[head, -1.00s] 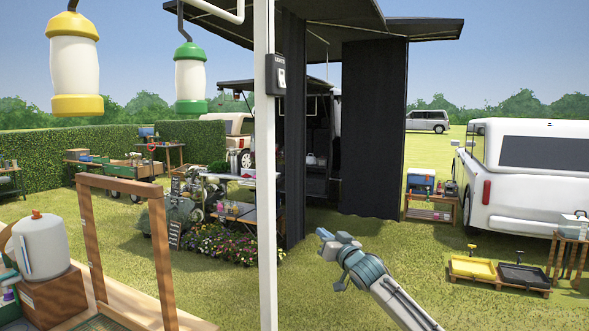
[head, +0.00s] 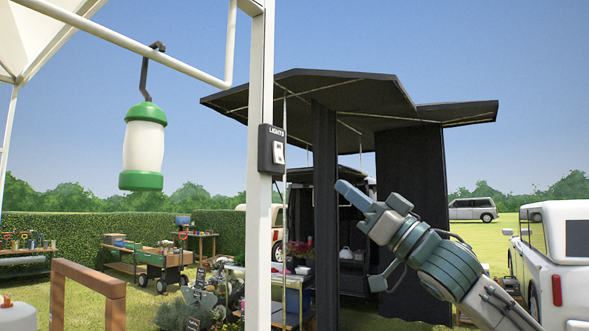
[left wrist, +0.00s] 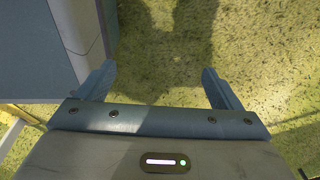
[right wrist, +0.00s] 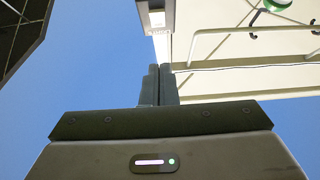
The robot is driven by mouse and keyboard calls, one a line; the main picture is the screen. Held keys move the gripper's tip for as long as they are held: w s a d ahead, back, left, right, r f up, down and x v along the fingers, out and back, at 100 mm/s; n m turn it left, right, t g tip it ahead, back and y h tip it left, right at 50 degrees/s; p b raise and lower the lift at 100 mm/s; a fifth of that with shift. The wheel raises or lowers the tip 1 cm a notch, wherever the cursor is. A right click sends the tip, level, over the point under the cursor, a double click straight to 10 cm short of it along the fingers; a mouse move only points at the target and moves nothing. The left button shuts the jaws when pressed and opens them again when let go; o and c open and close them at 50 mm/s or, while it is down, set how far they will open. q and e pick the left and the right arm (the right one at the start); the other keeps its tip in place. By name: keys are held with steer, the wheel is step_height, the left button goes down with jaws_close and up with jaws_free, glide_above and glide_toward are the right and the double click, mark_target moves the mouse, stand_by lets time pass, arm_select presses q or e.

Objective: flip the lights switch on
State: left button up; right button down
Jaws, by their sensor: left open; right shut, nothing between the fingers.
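The lights switch is a dark box (head: 272,150) lettered "LIGHTS" with a pale rocker (head: 279,153), fixed to a white post (head: 259,215). My right gripper (head: 348,192) is shut and empty, to the right of and slightly below the switch in the head view, pointing up-left toward it, with a visible gap. In the right wrist view its closed fingers (right wrist: 160,84) point up at a box at the top edge, which looks like the switch box (right wrist: 157,14). The rocker's position is too small to tell. My left gripper (left wrist: 158,70) is open and empty above grass in the left wrist view.
A green-and-white lantern (head: 143,148) hangs from a white bar (head: 150,50) left of the post. A dark canopy (head: 330,95) stands behind. A wooden frame (head: 88,275) is at lower left and a white vehicle (head: 560,255) at right. Open air surrounds the right gripper.

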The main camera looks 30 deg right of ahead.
mark_target(280, 156)
arm_select(q)
steer(key=s+p, duration=0.5)
steer(key=s, duration=0.3)
arm_select(e)
steer(key=p+x, duration=0.4)
steer(key=f+p+x, duration=0.1)
steer(key=p+x, duration=0.3)
steer(key=w+p+x, duration=0.1)
steer(key=p+x, duration=0.3)
steer(key=shift+w+a+f, duration=0.15)
steer(key=shift+w+a+f+p, duration=0.2)
steer(key=shift+w+f+p, duration=0.05)
steer(key=shift+w+p, duration=0.3)
arm_select(q)
step_height(280, 156, up, 12)
steer(key=s, duration=0.1)
steer(key=shift+a, duration=0.25)
steer(key=shift+f, duration=0.15)
